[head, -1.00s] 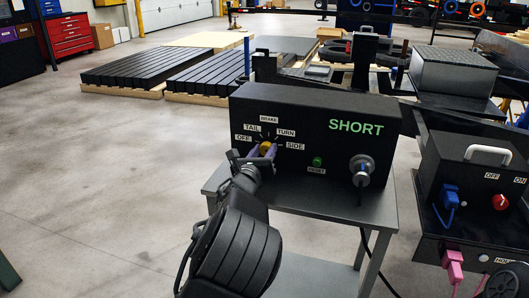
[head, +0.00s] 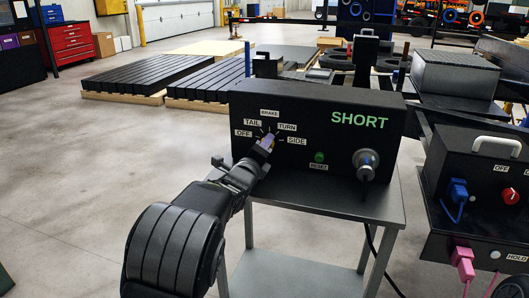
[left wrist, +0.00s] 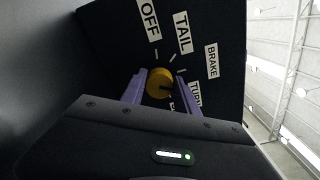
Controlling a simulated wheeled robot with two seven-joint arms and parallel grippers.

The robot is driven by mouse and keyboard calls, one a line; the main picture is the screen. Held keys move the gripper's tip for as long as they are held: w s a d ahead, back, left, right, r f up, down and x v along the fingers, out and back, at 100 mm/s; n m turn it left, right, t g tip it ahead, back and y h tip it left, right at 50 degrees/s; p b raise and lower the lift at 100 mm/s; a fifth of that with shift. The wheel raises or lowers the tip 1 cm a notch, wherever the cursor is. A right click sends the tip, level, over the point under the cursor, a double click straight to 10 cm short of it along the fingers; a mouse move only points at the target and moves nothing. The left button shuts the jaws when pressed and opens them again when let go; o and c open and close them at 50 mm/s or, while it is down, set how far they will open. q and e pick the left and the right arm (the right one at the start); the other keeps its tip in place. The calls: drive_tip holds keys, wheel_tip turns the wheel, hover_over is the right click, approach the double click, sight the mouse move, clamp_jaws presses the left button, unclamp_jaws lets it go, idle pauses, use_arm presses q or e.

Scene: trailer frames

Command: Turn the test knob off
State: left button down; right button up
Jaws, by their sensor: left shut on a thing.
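The black test box (head: 350,145) has a lit green "SHORT" sign and a knob ringed by OFF, TAIL, BRAKE, TURN and SIDE labels. The yellow knob (left wrist: 160,84) shows in the left wrist view, with a dark mark on its face towards the TURN side. My left gripper's purple fingers (left wrist: 160,88) are on either side of the knob, shut on it. In the head view my left gripper (head: 266,145) reaches the knob from the lower left and covers most of it. My right gripper is in neither view.
The box stands on a grey cart (head: 330,200). Right of the knob are a green RESET button (head: 320,156) and a silver connector (head: 366,163). A second black box (head: 470,180) with a red switch (head: 510,196) stands at the right. Floor at the left is clear.

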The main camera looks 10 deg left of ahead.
use_arm(q)
drive_tip(key=n+b, duration=0.1)
drive_tip(key=n, duration=0.1)
drive_tip(key=n+b, duration=0.1)
drive_tip(key=n, duration=0.1)
drive_tip(key=n+b, duration=0.1)
drive_tip(key=n, duration=0.1)
drive_tip(key=shift+a+f+n+b, duration=0.1)
drive_tip(key=shift+f+n+b, duration=0.15)
drive_tip(key=shift+n+b, duration=0.1)
drive_tip(key=n+b, duration=0.2)
drive_tip(key=n, duration=0.2)
drive_tip(key=shift+n, duration=0.25)
drive_tip(key=n+b, duration=0.2)
drive_tip(key=n, duration=0.3)
drive_tip(key=shift+f, duration=0.1)
drive_tip(key=n+b, duration=0.1)
drive_tip(key=n, duration=0.2)
drive_tip(key=n+b, duration=0.1)
drive_tip(key=n, duration=0.1)
drive_tip(key=shift+d+n, duration=0.2)
drive_tip(key=shift+n, duration=0.2)
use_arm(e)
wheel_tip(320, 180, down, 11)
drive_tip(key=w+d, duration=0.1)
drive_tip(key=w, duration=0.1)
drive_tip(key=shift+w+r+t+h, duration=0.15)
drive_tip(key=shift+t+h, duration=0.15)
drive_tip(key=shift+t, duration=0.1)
